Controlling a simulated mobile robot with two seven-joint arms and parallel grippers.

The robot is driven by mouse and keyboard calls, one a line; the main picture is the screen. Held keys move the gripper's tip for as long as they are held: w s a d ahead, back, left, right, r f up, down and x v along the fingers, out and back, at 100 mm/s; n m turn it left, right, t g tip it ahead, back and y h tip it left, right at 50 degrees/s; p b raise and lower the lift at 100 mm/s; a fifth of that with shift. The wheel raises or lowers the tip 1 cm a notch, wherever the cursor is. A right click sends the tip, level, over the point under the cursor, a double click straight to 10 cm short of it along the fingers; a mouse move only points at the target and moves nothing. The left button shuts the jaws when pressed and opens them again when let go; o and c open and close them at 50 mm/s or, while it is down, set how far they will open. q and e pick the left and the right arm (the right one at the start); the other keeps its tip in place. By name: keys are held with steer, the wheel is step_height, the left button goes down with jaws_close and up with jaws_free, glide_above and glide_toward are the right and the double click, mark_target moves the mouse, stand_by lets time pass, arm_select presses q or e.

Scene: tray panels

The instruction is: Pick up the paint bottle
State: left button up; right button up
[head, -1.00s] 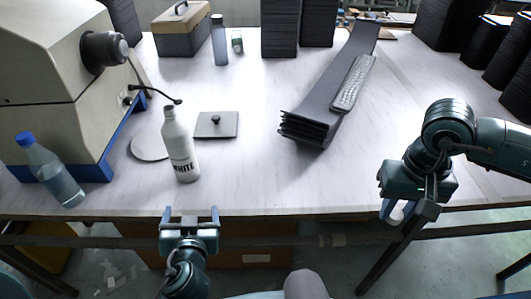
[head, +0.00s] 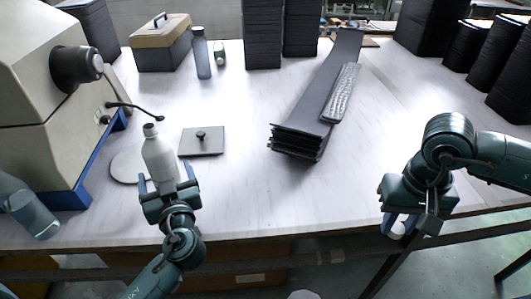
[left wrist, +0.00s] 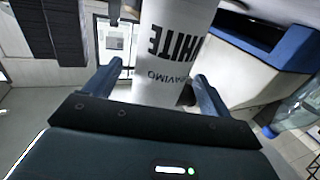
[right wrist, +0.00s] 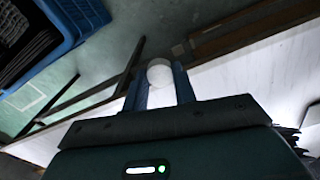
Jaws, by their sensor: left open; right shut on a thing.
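The paint bottle (head: 160,156) is white with a narrow neck and stands upright on the table. In the left wrist view its black "WHITE" lettering shows on the bottle (left wrist: 170,60). My left gripper (head: 168,178) is open at the bottle's near side, one finger to each side of it; I cannot tell whether they touch it. My left fingertips (left wrist: 157,72) also show in the left wrist view. My right gripper (head: 403,222) is beyond the table's front edge, shut on a small white round thing (right wrist: 160,72).
A grey square plate with a knob (head: 202,142) and a round grey disc (head: 127,168) lie near the bottle. A cream machine (head: 40,110) and a clear blue bottle (head: 30,212) stand at left. Dark stacked panels (head: 295,145) lie mid-table. The front right is clear.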

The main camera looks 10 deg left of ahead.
arm_select(q)
steer(key=p+x, duration=0.1)
steer(key=x, duration=0.3)
steer(key=shift+w+a, duration=0.25)
steer(key=shift+w, duration=0.1)
steer(key=shift+r, duration=0.1)
steer(key=c, duration=1.5)
